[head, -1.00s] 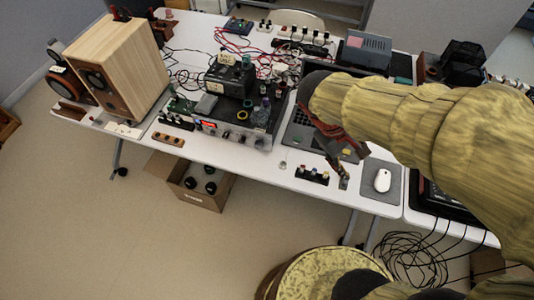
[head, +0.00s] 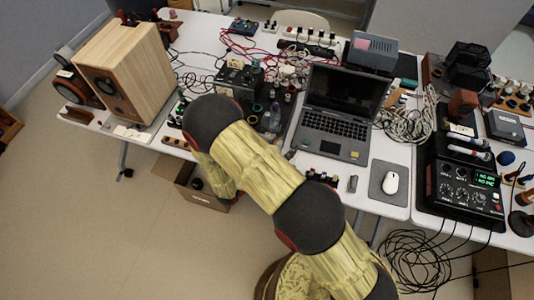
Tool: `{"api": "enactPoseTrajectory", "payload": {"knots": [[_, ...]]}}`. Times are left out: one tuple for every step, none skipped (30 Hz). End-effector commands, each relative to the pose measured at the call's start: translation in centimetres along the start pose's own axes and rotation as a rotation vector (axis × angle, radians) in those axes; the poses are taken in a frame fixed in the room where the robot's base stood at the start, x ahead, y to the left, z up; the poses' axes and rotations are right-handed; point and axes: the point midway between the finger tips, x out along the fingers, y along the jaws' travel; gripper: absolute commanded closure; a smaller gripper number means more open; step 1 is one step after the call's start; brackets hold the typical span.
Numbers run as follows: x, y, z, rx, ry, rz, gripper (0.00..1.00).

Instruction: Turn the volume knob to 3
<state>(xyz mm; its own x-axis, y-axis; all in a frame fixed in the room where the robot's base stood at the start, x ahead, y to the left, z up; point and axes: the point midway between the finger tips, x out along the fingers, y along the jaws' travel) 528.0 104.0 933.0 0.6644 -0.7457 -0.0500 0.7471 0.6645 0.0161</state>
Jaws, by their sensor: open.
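A black unit (head: 488,213) with green lit readouts (head: 487,179) and several round knobs (head: 460,193) on its front stands on the right table. Labels and pointer positions are too small to read, so I cannot tell which knob is for volume. A second electronic unit, with a red display in the earlier view, stands left of the laptop; its front is now mostly hidden behind my arm. My arm reaches up and left across the front of the table and folds down at the left end. My gripper does not show; it is hidden or out of frame.
A wooden speaker (head: 128,72) stands at the left. An open laptop (head: 339,112) and a white mouse (head: 391,182) on a grey mat are right of my arm. Black cables (head: 425,262) lie on the floor. A cardboard box (head: 180,172) is under the table.

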Motion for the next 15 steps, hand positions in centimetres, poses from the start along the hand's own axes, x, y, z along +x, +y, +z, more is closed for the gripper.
{"api": "enactPoseTrajectory", "payload": {"knots": [[-1.1, 0.7, -2.2, -0.056, -0.019, 0.072, 0.54], [-1.7, 1.2, -3.3, -0.083, -0.031, 0.115, 0.54], [-2.6, 1.8, -4.8, -0.117, -0.045, 0.171, 0.54], [-3.2, 2.1, -5.9, -0.140, -0.054, 0.211, 0.54], [-3.8, 2.4, -6.9, -0.162, -0.064, 0.248, 0.54], [-4.5, 2.7, -8.2, -0.187, -0.073, 0.294, 0.54], [-5.1, 2.9, -9.1, -0.205, -0.080, 0.326, 0.54], [-5.6, 3.0, -9.9, -0.221, -0.086, 0.355, 0.54], [-6.2, 3.1, -10.9, -0.238, -0.092, 0.390, 0.54], [-6.6, 3.2, -11.5, -0.250, -0.096, 0.411, 0.54], [-6.9, 3.2, -12.0, -0.258, -0.100, 0.430, 0.54], [-7.2, 3.2, -12.6, -0.269, -0.104, 0.450, 0.54], [-7.5, 3.3, -12.9, -0.275, -0.106, 0.462, 0.54], [-7.6, 3.3, -13.2, -0.279, -0.108, 0.473, 0.54], [-7.7, 3.4, -13.4, -0.283, -0.109, 0.482, 0.54]]}}
